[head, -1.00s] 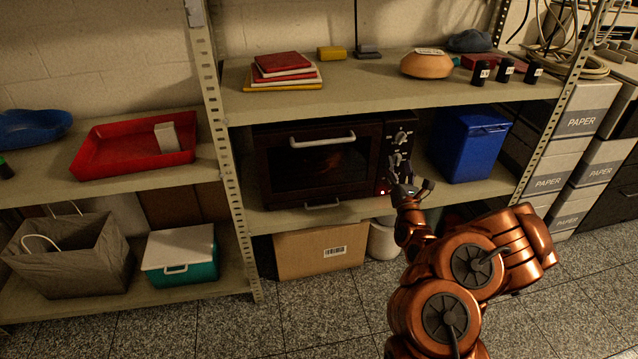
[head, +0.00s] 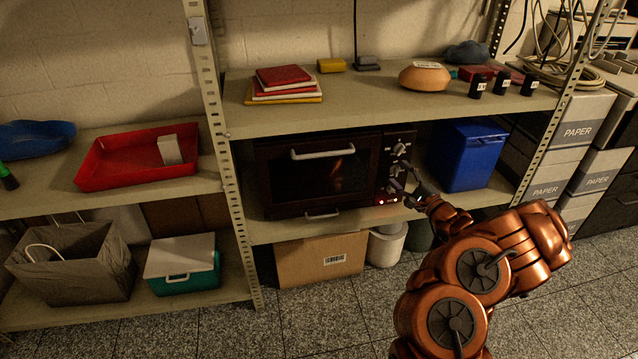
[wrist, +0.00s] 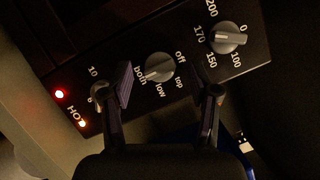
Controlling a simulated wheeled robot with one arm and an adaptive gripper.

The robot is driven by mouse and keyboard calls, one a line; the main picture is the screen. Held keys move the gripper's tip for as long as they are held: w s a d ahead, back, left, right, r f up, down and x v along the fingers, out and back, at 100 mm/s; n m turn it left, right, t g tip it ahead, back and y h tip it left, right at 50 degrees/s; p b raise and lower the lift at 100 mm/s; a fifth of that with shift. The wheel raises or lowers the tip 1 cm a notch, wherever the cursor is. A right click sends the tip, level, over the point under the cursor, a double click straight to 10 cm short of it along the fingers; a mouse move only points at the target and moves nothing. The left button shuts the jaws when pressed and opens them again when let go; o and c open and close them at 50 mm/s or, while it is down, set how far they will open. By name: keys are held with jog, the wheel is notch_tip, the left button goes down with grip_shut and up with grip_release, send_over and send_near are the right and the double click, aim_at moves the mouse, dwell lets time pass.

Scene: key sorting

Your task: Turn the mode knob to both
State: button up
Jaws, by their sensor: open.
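The mode knob (wrist: 159,67) is the grey middle knob on the dark oven's control panel. Labels off, top, low and both surround it. Its ridge runs from the lower left, near "both", to the upper right; I cannot surely tell which end is the pointer. In the head view the mode knob (head: 397,169) is small, just above my gripper. My gripper (wrist: 168,80) is open, with one finger on each side of the mode knob in the wrist view; contact is not clear. In the head view my gripper (head: 415,188) is at the panel's lower right.
A temperature knob (wrist: 228,37) and a partly hidden lower knob (wrist: 98,92) flank the mode knob. A red light (wrist: 59,94) and an orange HOT light (wrist: 82,124) glow. A blue bin (head: 470,158) stands right of the oven (head: 320,175) on the same shelf.

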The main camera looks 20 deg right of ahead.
jog(key=shift+r+n+g+p, duration=0.1)
jog(key=shift+n+g+p, duration=0.45)
jog(key=shift+n, duration=0.75)
jog(key=shift+n+g+p, duration=0.35)
jog(key=shift+n+p, duration=0.4)
jog(key=shift+n, duration=0.25)
jog(key=shift+s, duration=0.15)
jog(key=p+v, duration=0.1)
jog(key=v, duration=0.7)
jog(key=w+a+r+n+g+y, duration=0.1)
jog(key=a+r+n+g+y, duration=0.2)
jog(key=a, duration=0.5)
jog(key=a+r+n+g+y, duration=0.1)
jog(key=a+r+n+y, duration=0.2)
jog(key=a, duration=0.5)
jog(key=s+a+r+n+g+y, duration=0.1)
jog(key=s+a+r+g, duration=0.2)
jog(key=a, duration=0.5)
jog(key=s+a+r+n+g+y+b, duration=0.1)
jog(key=s+a+r+n+g+y, duration=0.1)
jog(key=a, duration=0.6)
jog(key=shift+s+r+n+g, duration=0.3)
jog(key=shift+s+r+g, duration=0.25)
jog(key=shift+s+g, duration=0.45)
jog(key=shift+w, duration=0.15)
